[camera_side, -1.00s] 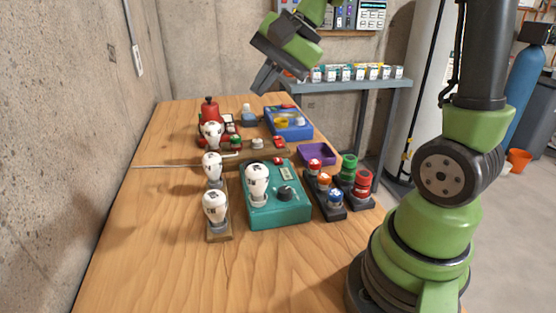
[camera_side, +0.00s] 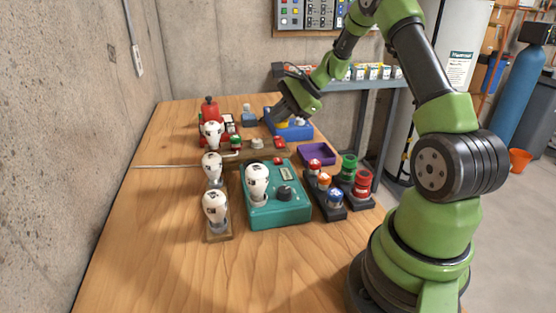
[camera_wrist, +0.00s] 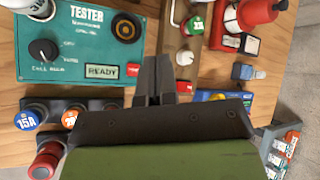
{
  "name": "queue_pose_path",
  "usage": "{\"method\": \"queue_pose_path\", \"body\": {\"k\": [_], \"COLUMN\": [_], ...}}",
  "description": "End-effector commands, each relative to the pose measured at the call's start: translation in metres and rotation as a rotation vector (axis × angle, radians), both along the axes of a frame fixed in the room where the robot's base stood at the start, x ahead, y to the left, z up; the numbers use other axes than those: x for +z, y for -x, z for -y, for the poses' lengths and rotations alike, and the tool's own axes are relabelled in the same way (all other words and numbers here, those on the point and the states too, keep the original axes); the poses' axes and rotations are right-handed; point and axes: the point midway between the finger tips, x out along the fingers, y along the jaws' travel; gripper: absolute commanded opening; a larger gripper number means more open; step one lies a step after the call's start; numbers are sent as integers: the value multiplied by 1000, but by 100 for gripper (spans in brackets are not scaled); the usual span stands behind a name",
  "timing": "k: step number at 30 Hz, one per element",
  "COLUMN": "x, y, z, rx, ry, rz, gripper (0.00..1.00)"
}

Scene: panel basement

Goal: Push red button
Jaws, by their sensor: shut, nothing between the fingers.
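A red button (camera_side: 279,142) sits at the right end of a wooden strip (camera_side: 266,153), beside a cream knob and a green one. It shows in the wrist view (camera_wrist: 184,87), just right of my fingers.
White bulbs (camera_side: 214,207) stand at the left of the tester. A purple tray (camera_side: 317,154) and dark racks of coloured fuses (camera_side: 329,199) are at the right. A red extinguisher-like item (camera_side: 209,113) stands at the back left. The front of the table is clear.

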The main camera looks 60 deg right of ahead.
Motion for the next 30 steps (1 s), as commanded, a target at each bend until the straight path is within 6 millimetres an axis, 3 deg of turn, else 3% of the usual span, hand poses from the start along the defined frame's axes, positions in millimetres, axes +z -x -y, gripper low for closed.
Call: {"method": "queue_pose_path", "body": {"k": [8, 21, 30], "x": [-9, -68, -87], "y": [0, 0, 0], "z": [-1, -1, -1], "rx": [1, 1, 2], "ry": [-2, -1, 1], "rz": [-3, -4, -1], "gripper": [0, 0, 0]}}
